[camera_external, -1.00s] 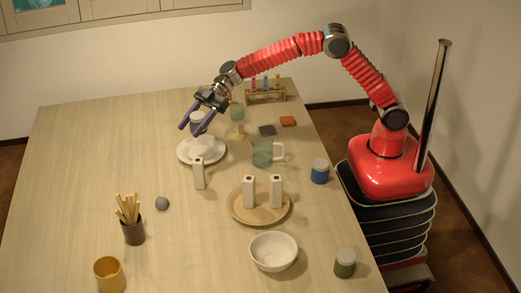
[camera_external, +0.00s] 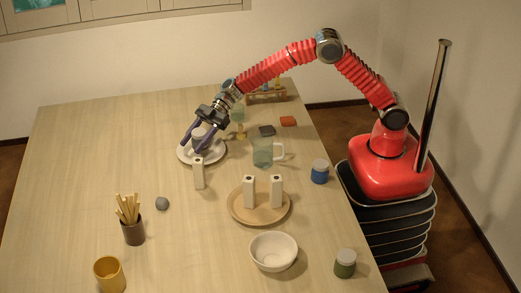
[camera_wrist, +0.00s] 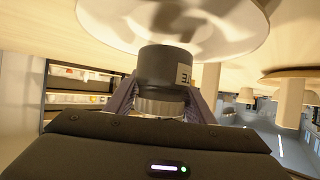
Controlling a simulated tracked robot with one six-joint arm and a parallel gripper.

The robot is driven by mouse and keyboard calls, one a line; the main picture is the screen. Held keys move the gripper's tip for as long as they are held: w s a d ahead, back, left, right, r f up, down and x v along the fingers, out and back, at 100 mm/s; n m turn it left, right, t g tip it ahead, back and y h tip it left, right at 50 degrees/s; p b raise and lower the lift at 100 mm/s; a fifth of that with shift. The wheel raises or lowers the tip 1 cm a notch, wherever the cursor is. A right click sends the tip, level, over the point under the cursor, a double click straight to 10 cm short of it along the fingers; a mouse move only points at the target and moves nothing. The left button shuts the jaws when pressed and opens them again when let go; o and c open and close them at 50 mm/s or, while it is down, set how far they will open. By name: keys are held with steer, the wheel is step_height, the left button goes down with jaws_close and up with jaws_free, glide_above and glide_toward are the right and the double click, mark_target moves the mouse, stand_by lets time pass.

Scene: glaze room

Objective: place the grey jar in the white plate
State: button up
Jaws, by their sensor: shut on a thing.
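The grey jar (camera_external: 200,137) is between the two purple fingers of my gripper (camera_external: 195,147), which is shut on it. In the wrist view the jar (camera_wrist: 165,64) is dark grey with a pale label on its side, and a finger shows on each side of it. The white plate (camera_external: 184,158) lies on the table under the jar. The plate's broad rim (camera_wrist: 105,28) fills the top of the wrist view, close to the jar's end. The jar is over the plate's middle; I cannot tell if they touch.
A white block (camera_external: 198,175) stands right by the plate's front edge. A glass mug (camera_external: 263,153) is to the right, and a round wooden tray (camera_external: 240,214) with two white blocks is in front. A small rack (camera_external: 268,96) stands behind.

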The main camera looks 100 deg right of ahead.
step_height(320, 180, down, 3)
steer(key=shift+r, duration=0.15)
steer(key=o, duration=1.3)
steer(key=shift+o, duration=0.2)
steer(key=shift+s+d+r, duration=0.15)
steer(key=shift+d+r, duration=0.05)
steer(key=shift+d, duration=0.05)
steer(key=v, duration=1.1)
steer(key=shift+s+r, duration=0.15)
steer(key=shift+s, duration=0.05)
